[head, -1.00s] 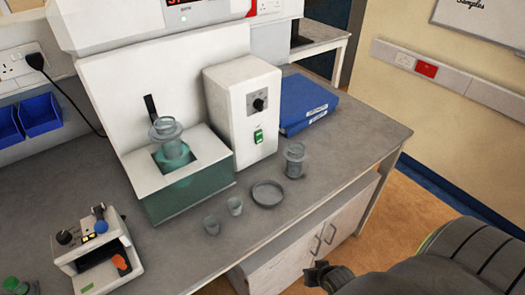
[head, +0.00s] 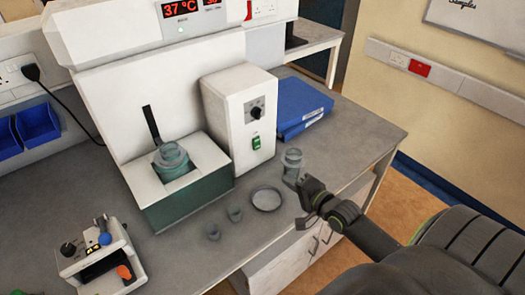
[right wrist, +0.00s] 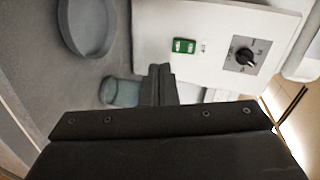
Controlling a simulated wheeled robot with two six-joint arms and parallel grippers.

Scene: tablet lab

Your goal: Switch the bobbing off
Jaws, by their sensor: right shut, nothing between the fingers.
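A white control box (head: 240,118) stands on the bench beside the water bath. Its front has a black dial (head: 256,112) and a green rocker switch (head: 256,142). The switch (right wrist: 184,46) and dial (right wrist: 245,57) also show in the right wrist view. A clear basket (head: 172,154) hangs in the bath (head: 190,205) under a black arm. My right gripper (head: 304,190) is shut and empty, right of the box near the bench's front edge, apart from the switch. In its wrist view the shut fingers (right wrist: 158,84) point towards the box. My left gripper is not in view.
A clear glass jar (head: 292,165) stands close to my right gripper. A round dish (head: 266,199) and two small cups (head: 234,213) sit in front of the box. Blue binders (head: 305,108) lie behind. A small white device (head: 95,258) stands at left.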

